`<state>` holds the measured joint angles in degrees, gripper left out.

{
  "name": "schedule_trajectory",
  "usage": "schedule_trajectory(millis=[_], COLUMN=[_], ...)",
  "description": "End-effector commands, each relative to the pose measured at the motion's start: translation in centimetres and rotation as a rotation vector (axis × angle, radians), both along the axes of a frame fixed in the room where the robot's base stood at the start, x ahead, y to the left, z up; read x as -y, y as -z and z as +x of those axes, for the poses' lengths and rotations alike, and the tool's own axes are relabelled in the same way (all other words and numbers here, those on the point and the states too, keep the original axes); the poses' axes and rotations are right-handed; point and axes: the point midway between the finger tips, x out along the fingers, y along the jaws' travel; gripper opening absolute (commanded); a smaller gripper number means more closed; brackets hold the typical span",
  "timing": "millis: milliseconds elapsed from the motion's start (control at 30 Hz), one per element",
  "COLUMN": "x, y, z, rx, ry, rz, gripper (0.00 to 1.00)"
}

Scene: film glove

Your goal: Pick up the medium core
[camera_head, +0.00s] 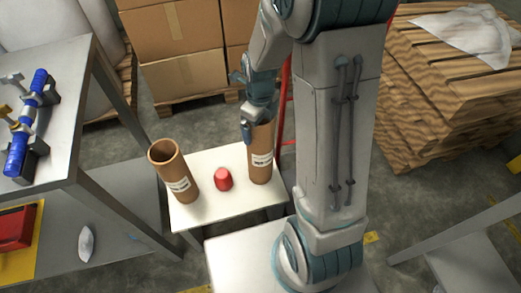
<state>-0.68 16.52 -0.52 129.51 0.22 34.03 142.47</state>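Two brown cardboard cores stand upright on a small white table (224,205). The left core (171,163) shows its open top and a white label. The right core (261,165) also has a white label. The labels are too small to read, so I cannot tell which is the medium core. My gripper (254,128) points down at the top of the right core. One blue-grey finger overlaps the core's upper left side; the rim is mostly covered. I cannot tell whether the fingers touch or squeeze it.
A red object (223,180) sits between the cores. A grey workbench (62,125) with a blue tool (30,120) stands at left. Cardboard boxes (178,45) are behind. Stacked wooden pallets (430,95) are at right. A red upright frame (284,100) stands behind my arm.

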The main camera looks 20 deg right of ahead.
Motion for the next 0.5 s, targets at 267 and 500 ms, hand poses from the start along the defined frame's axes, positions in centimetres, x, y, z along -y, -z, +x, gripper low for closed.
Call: schedule_trajectory(millis=[267, 500], x=[-0.01, -0.01], y=[0.84, 0.83], z=[0.01, 0.0], rx=[0.001, 0.001], ry=[0.0, 0.0], rz=[0.0, 0.001], gripper=[1.0, 0.5])
